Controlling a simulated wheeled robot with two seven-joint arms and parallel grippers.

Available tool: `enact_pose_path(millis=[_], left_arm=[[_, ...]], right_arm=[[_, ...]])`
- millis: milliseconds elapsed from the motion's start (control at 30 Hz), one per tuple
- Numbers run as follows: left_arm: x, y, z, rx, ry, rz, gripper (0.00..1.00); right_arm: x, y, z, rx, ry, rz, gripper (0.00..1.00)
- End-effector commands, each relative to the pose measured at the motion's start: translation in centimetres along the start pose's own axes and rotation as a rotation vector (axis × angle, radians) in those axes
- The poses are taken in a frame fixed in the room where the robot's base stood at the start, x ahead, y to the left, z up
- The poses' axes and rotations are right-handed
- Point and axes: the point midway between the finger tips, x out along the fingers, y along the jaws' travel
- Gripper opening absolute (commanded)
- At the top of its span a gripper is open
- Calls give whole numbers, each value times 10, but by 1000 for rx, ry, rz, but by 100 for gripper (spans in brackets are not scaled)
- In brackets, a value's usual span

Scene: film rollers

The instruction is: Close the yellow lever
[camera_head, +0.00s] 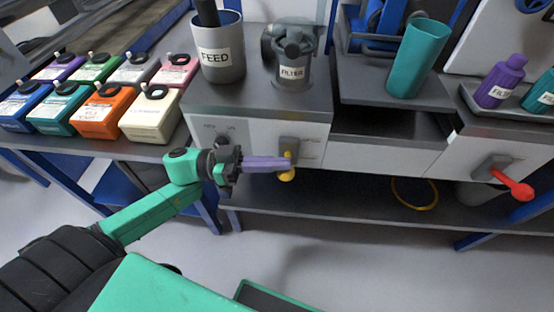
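The yellow lever (287,175) is on the front of the grey and white machine, below a small grey block (289,146). It points downward, and its rounded end shows just below my fingertips. My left gripper (286,163) reaches in from the left with its purple fingers across the lever. The fingers hide the lever's middle part. The fingers look close together, but I cannot tell whether they grip the lever or only touch it. My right gripper is not in view.
A grey FEED container (220,62) and a FILTER unit (292,68) stand on the machine. A red lever (515,186) sticks out at the right. Several coloured bottles (98,112) fill the left bench. A teal cup (417,62) stands right of centre.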

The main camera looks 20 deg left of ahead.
Motion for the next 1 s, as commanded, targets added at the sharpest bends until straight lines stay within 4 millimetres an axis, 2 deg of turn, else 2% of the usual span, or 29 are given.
enact_pose_path(millis=[367,633,1000], left_arm=[[-2,4,10,76,-2,11,0],[-5,10,30,252,-2,36,0],[-10,12,68,586,-2,85,0]], right_arm=[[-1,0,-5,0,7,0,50],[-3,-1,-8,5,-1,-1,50],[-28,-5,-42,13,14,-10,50]])
